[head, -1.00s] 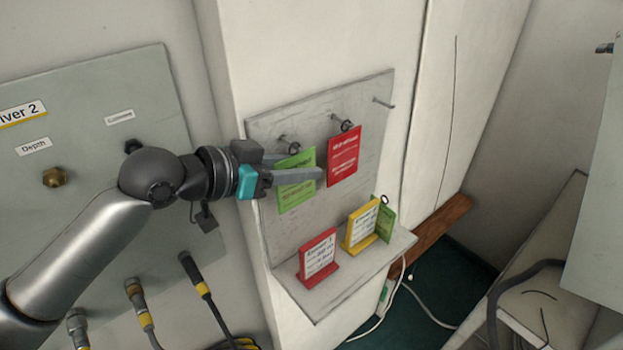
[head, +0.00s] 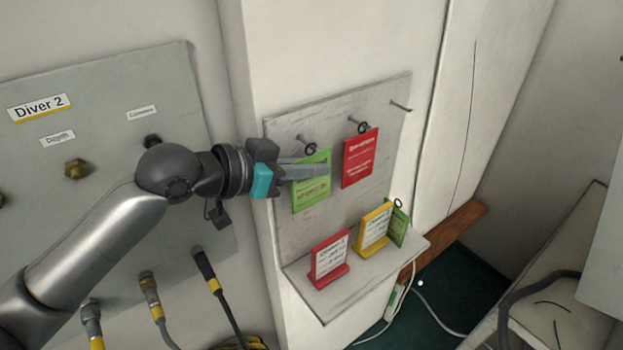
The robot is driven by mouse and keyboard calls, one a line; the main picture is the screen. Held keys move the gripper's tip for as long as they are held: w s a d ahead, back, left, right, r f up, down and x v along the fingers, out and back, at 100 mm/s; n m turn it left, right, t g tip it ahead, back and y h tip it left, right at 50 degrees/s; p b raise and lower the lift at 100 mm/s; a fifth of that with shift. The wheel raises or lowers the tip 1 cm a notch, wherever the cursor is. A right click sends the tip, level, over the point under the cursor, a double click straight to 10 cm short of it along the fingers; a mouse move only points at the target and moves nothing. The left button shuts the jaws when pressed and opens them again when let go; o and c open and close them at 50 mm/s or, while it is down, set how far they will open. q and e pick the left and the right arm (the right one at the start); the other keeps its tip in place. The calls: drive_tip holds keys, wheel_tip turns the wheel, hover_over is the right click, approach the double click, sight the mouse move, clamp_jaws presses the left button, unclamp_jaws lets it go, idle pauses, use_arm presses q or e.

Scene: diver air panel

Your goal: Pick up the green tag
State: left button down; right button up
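A green tag (head: 311,192) with a ring hangs from the left peg of the grey peg board. A second green tag (head: 398,228) with a ring is on the small shelf, partly hidden behind a yellow stand. My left gripper (head: 324,170) reaches in from the left, its fingers across the upper part of the hanging green tag and covering some of its print. The fingers show nearly edge-on, so I cannot tell whether they are open or touch the tag. My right gripper is not in view.
A red tag (head: 360,157) hangs on the peg to the right; the far right peg (head: 401,107) is bare. A red stand (head: 329,259) and a yellow stand (head: 373,230) are on the shelf (head: 327,307). The Diver 2 panel (head: 120,220) with hoses is at left.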

use_arm(q)
drive_tip(key=shift+r, duration=0.2)
drive_tip(key=shift+s+d+r, duration=0.1)
drive_tip(key=shift+r, duration=0.05)
drive_tip(key=s+d, duration=1)
drive_tip(key=s, duration=0.4)
drive_tip(key=shift+s+d+b, duration=0.2)
drive_tip(key=shift+b, duration=0.25)
